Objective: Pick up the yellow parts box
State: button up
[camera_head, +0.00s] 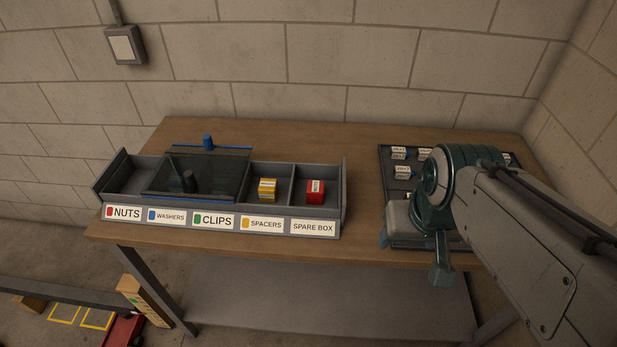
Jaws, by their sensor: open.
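The yellow parts box (267,189) is a small block with a pale label on its front. It sits upright in the compartment behind the SPACERS label of the grey sorting tray (345,190), between two dividers. My gripper (386,238) is over the right part of the table, well to the right of the yellow box. It is open. It is partly hidden by my own arm, and its fingers show only in part.
A red box (315,192) stands in the SPARE BOX compartment, just right of the yellow one. A dark see-through cover (215,178) with knobs lies over the tray's middle. A dark tray of small labelled boxes (402,172) lies beneath my arm. Wooden tabletop (363,205) shows between the trays.

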aim_at(268, 190)
jog(key=z, duration=2.7)
jog(key=k, duration=1.6)
jog(key=u, duration=2.5)
jog(key=i, duration=0.5)
jog(key=u, duration=0.05)
